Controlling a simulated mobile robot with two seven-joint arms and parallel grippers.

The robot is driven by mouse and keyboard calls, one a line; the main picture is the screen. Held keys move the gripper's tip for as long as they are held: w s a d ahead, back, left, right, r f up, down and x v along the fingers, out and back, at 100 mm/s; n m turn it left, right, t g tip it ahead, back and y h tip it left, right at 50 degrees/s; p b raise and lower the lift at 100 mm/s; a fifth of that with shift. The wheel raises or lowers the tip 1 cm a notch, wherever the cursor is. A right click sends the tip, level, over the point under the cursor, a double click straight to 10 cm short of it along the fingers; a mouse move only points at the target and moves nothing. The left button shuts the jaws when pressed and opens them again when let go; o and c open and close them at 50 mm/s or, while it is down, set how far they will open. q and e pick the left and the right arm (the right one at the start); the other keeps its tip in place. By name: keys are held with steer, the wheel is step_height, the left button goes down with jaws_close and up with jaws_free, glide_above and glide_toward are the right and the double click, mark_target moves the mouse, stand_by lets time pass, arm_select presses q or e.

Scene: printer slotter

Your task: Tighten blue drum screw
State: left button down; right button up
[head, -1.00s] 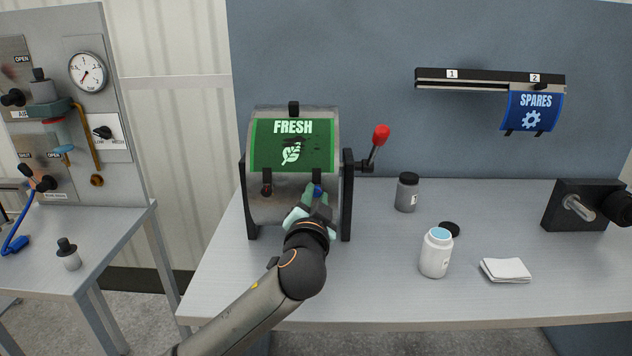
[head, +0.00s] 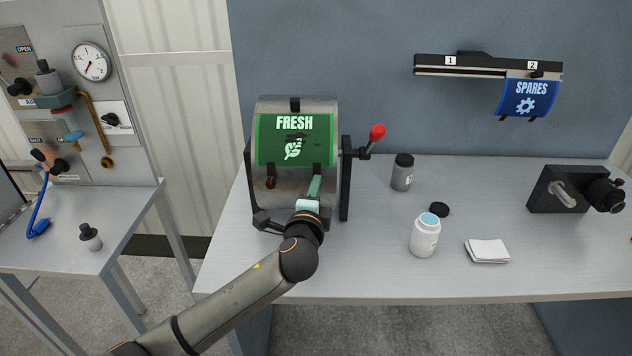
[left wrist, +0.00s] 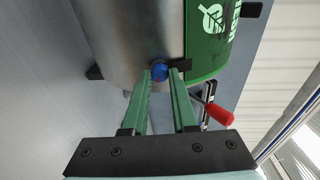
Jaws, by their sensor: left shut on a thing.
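The metal drum (head: 292,192) stands on the bench with a green FRESH sheet (head: 270,150) on its upper face. The blue drum screw (left wrist: 159,72) shows in the left wrist view at the drum's face, by a black clip at the sheet's lower edge. My left gripper (head: 316,180) is at the drum's lower right front. Its green fingers (left wrist: 160,78) are shut on the blue screw, one on each side of it. In the head view the fingers hide the screw. A red screw (head: 270,183) is on the drum's left. My right gripper is not in view.
A red-knobbed crank (head: 377,132) sticks out at the drum's right. A blue SPARES sheet (head: 528,97) hangs from the wall rail.

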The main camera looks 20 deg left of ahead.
arm_select(q)
steer(key=m, duration=0.6)
steer(key=shift+r+m+g, duration=0.15)
steer(key=shift+m+g, duration=0.15)
steer(key=shift+m, duration=0.1)
stand_by(0.4)
steer(key=c, duration=0.7)
jaws_free()
steer(key=b+v, duration=0.1)
steer(key=v, duration=1.1)
steer(key=shift+s+d, duration=0.2)
